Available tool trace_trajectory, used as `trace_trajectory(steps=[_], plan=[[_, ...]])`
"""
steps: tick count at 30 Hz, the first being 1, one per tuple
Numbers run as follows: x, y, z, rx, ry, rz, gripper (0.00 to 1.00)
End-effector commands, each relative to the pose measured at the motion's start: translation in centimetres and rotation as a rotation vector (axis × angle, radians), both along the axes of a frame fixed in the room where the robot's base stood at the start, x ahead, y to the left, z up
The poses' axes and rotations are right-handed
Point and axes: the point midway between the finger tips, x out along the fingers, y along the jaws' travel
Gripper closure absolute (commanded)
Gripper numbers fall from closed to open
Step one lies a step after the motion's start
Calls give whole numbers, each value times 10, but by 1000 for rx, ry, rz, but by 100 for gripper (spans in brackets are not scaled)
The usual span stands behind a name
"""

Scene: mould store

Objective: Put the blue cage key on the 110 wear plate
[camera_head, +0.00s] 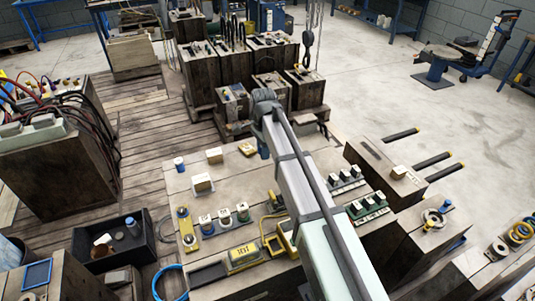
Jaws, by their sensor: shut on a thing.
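My arm crosses the middle of the head view, from the bottom edge up to a dark joint, and its lower part hangs behind the pale link. My gripper is not in view; the arm hides that part of the bench. I cannot make out the blue cage key. A row of small labelled pieces (225,218) stands on the wooden bench top (225,179), left of the arm. A yellow plate (184,222) lies at the row's left end. The labels are too small to read, so I cannot tell which thing is the 110 wear plate.
A yellow block (242,256) sits near the bench front. Green holders with dark pieces (367,208) stand right of the arm. A dark bin (112,240) is at left. Wooden blocks with tools (200,65) stand behind.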

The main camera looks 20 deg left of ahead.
Motion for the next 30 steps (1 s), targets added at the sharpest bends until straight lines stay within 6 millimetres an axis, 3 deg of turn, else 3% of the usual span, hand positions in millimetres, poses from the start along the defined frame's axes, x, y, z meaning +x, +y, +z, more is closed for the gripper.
trace_trajectory(steps=[5, 7, 12, 16, 22, 30], plan=[[30, -23, 5, 0, 0, -48, 100], [59, -27, 7, 1, -1, -72, 100], [126, -23, 14, 1, -1, -111, 100], [163, -15, 18, 1, -1, -122, 100], [190, 2, 21, 1, -1, -116, 100], [194, 5, 12, -1, 1, -104, 100]])
